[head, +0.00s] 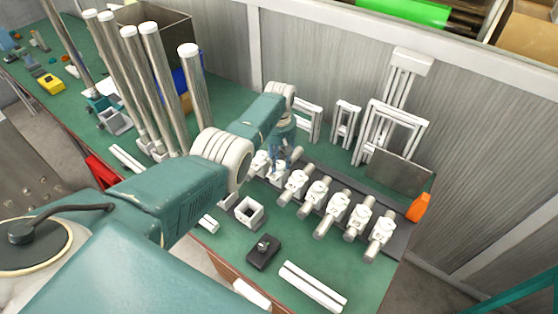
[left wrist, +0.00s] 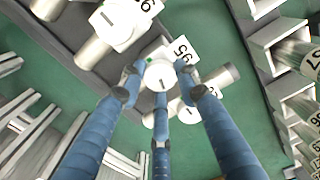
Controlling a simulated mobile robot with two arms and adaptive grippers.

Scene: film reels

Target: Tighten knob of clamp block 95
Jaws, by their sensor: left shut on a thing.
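Clamp block 95 shows in the left wrist view with its number label (left wrist: 183,50), a white round knob (left wrist: 160,76) and a grey cylinder (left wrist: 218,76) sticking out to the right. My left gripper (left wrist: 158,80) has blue fingers closed around the knob, two at the sides and one from below. In the head view my left gripper (head: 283,157) is low over the far left part of the row of clamp blocks and partly hides the block under it. My right gripper is not in view.
Several similar clamp blocks (head: 336,208) stand close together in the row to the right. Block 96 (left wrist: 118,25) is close by at upper left in the wrist view. Tall metal cylinders (head: 160,80) stand left of my arm. A black block (head: 263,252) lies near the front edge.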

